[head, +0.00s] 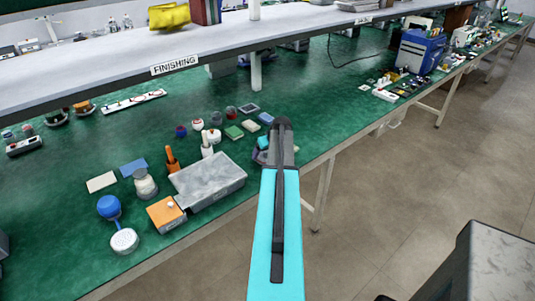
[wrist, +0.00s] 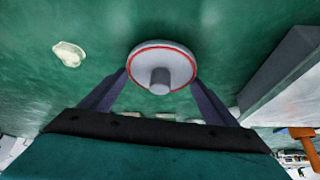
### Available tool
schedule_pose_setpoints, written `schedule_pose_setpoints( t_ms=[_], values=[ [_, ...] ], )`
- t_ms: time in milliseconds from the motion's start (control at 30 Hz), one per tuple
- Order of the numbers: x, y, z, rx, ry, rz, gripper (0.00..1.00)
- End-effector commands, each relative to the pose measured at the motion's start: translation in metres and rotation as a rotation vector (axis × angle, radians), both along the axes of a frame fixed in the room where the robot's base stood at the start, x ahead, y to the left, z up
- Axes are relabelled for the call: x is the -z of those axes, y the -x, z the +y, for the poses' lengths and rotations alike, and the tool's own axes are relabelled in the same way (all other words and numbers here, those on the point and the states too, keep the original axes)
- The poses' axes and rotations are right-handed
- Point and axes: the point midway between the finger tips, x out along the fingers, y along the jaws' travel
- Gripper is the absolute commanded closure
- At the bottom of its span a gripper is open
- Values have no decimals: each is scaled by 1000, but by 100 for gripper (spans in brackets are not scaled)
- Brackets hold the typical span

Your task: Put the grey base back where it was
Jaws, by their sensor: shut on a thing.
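The grey base (wrist: 175,66) is a round grey disc with a red ring near its rim and a short grey stem in its middle. It shows in the wrist view between the two dark fingers of my gripper (wrist: 160,78), which is shut on it. Green bench top lies behind it; I cannot tell whether the base touches the bench. In the head view my turquoise arm reaches over the bench's front edge and hides the base and the fingertips.
A grey box (head: 208,180) stands left of my arm, also at the right of the wrist view (wrist: 285,85). An orange box (head: 164,215) and a blue-knobbed part (head: 109,207) are further left. Small cards (head: 234,132) and round parts (head: 214,136) lie behind. A shelf (head: 120,60) overhangs the bench.

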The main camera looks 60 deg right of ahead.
Motion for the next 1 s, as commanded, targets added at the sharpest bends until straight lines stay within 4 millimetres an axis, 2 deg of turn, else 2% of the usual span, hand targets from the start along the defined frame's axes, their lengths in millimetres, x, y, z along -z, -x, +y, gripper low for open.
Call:
schedule_pose_setpoints(
  t_ms=[200,667,700,767,1000],
  values=[
    [14,0,0,-1,0,0,45],
    [20,0,0,0,0,-1,45],
    [19,0,0,0,0,0,11],
    [18,0,0,0,0,0,1],
    [18,0,0,0,0,0,0]
  ],
)
